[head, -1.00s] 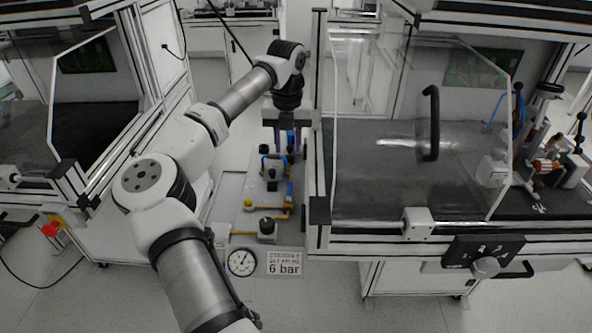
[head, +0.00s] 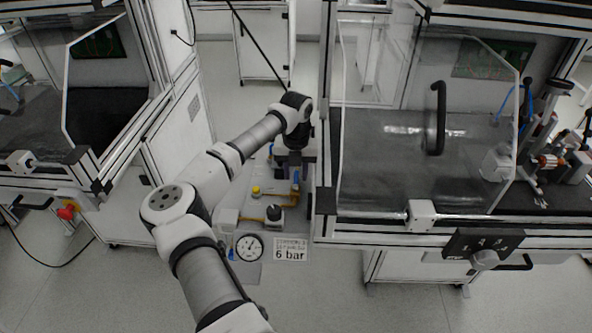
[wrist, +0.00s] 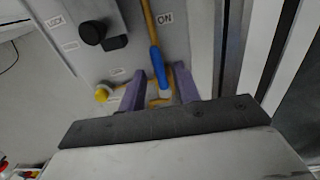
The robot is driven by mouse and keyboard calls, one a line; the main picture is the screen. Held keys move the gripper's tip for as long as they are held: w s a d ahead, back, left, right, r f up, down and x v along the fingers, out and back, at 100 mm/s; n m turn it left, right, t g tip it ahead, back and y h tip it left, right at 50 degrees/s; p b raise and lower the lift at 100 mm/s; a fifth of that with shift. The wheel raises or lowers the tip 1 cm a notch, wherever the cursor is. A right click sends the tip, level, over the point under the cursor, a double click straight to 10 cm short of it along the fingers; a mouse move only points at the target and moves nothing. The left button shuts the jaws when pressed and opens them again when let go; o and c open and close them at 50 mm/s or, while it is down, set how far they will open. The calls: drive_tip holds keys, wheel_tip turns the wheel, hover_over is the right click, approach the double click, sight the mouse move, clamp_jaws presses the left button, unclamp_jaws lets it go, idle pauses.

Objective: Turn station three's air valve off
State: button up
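The air valve's blue lever (wrist: 157,68) lies in line with a yellow pipe (wrist: 150,22) on a grey panel, with an "ON" label (wrist: 165,19) beside the pipe. My gripper (wrist: 160,92) is open, its two purple fingers on either side of the lever's lower end. I cannot tell whether either finger touches it. In the head view my gripper (head: 294,172) is over the right side of the panel (head: 232,203), and my wrist hides part of the valve area.
A black knob (wrist: 92,32) and a yellow button (wrist: 102,95) are left of the lever. A pressure gauge (head: 248,247) and a "6 bar" sign (head: 290,250) are at the panel's front. A framed enclosure (head: 325,200) stands close on the right.

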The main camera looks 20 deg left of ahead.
drive_tip(key=shift+f, duration=0.1)
clamp_jaws()
idle(0.4)
drive_tip(key=n, duration=0.2)
drive_tip(key=a+n+b, duration=0.1)
drive_tip(key=n, duration=0.1)
drive_tip(key=shift+s, duration=0.25)
drive_tip(key=n, duration=0.1)
drive_tip(key=a+n, duration=0.1)
drive_tip(key=n, duration=0.1)
drive_tip(key=shift+s+n+b, duration=0.3)
drive_tip(key=shift+s+b, duration=0.1)
drive_tip(key=n, duration=0.1)
drive_tip(key=s+n+b, duration=0.1)
drive_tip(key=n, duration=0.3)
drive_tip(key=shift+s+a+b, duration=0.2)
drive_tip(key=shift+a+b, duration=0.05)
drive_tip(key=shift+b, duration=0.15)
drive_tip(key=shift+s+n+b, duration=0.25)
drive_tip(key=shift+n+b, duration=0.1)
drive_tip(key=shift+n, duration=0.55)
drive_tip(key=shift+s+n+b, duration=0.25)
drive_tip(key=shift+n+b, duration=0.1)
drive_tip(key=shift+n, duration=0.55)
drive_tip(key=shift+s+n+b, duration=0.25)
drive_tip(key=shift+n+b, duration=0.1)
drive_tip(key=shift+n, duration=0.55)
drive_tip(key=shift+d, duration=0.1)
